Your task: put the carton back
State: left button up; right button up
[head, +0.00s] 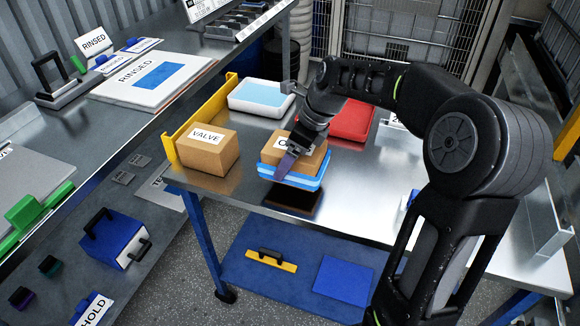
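A brown carton labelled VALVE (208,158) stands on the metal table, beside the yellow rail. A second brown carton (311,160), its label mostly covered by my gripper, sits in a blue tray with a pale band (302,181). A dark patch shows below this tray; I cannot tell whether the tray rests on the table or hangs just above it. My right gripper (286,166) is at the front left of the second carton, pointing down over the tray's rim. Its far finger is hidden, so its grip is unclear. My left gripper is out of view.
A white tray with a light blue inside (262,97) and a red tray (352,120) stand behind. The yellow rail (200,118) edges the table's left. A shelf with a RINSED board (120,90) is at left.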

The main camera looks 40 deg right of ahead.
jog(key=shift+f, duration=1.75)
jog(key=shift+f, duration=0.15)
jog(key=o, duration=1.7)
jog(key=v, duration=1.2)
